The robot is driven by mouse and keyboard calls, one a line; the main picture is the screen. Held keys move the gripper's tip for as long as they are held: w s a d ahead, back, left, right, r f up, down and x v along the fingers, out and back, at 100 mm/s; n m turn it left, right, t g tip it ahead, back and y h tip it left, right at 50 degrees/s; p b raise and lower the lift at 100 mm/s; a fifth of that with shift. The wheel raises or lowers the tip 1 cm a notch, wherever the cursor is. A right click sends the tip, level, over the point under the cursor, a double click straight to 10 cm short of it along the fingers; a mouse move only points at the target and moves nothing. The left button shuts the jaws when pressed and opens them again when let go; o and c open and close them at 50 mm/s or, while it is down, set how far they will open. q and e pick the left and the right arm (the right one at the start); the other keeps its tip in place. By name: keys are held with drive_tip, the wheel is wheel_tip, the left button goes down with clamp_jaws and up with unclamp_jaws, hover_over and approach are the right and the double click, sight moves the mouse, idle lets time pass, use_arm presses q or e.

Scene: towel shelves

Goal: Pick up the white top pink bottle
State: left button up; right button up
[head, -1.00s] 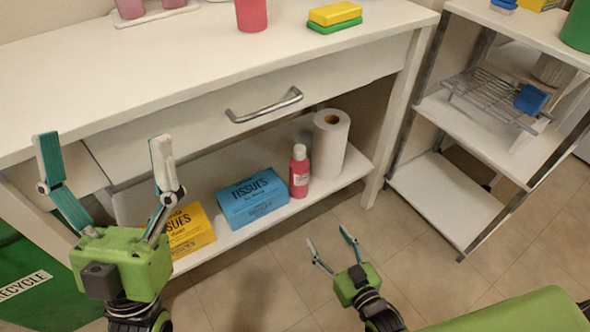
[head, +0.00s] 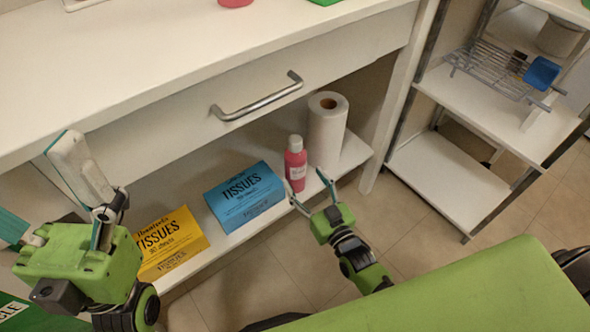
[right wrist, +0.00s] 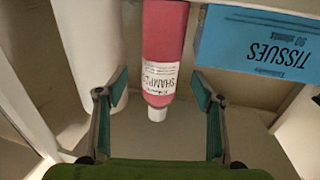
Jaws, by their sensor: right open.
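The pink bottle (head: 295,171) with a pale top stands upright on the low shelf (head: 230,238). My right gripper (head: 308,187) is open in front of the bottle. In the right wrist view the bottle lies between the two spread fingers (right wrist: 160,88), with a gap on each side. My left gripper (head: 40,185) is open and empty at the left, partly cut off by the frame.
A paper towel roll (head: 327,135) stands close to the right of the bottle. A blue tissue box (head: 243,197) and a yellow one (head: 168,243) are to its left. The counter with a drawer handle (head: 257,97) overhangs the shelf. A rack (head: 450,185) stands at the right.

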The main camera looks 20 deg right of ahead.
sight(300, 173)
drive_tip(key=shift+w+a+r+b, duration=0.2)
drive_tip(key=shift+w+b, duration=0.25)
drive_tip(key=shift+w, duration=0.55)
drive_tip(key=shift+w+a+r+b, duration=0.15)
drive_tip(key=shift+w+b, duration=0.25)
drive_tip(key=shift+w, duration=0.55)
drive_tip(key=shift+w+a+r+b, duration=0.15)
drive_tip(key=shift+w+b, duration=0.3)
drive_tip(key=shift+w, duration=0.55)
drive_tip(key=shift+f, duration=0.1)
drive_tip(key=c, duration=1.6)
